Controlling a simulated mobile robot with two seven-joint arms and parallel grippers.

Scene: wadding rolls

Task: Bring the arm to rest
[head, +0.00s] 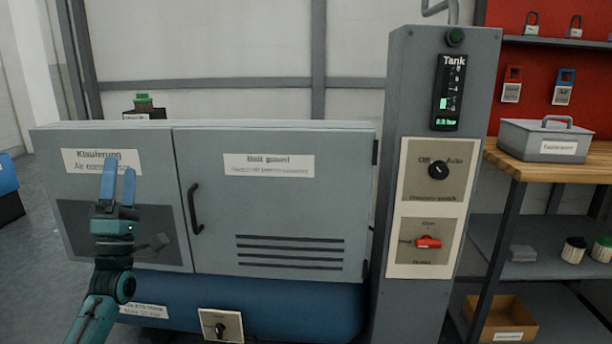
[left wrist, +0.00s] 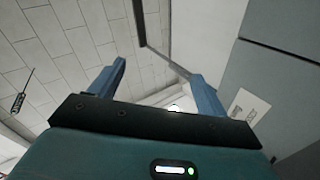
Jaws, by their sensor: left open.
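My left gripper (head: 118,182) is raised in front of the left door of the grey cabinet (head: 275,218), its two blue fingers pointing up. The fingers are apart with nothing between them. In the left wrist view the same gripper (left wrist: 160,90) shows its blue fingers spread, with wall or ceiling panels behind them. Whether it touches the cabinet cannot be told, but no contact shows. My right gripper is in neither view.
A grey control column (head: 385,270) with a black knob (head: 438,170) and a red switch (head: 428,242) stands right of the cabinet. A blue tank (head: 270,305) lies below it. A wooden bench (head: 560,172) with a grey box (head: 545,138) stands at the right.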

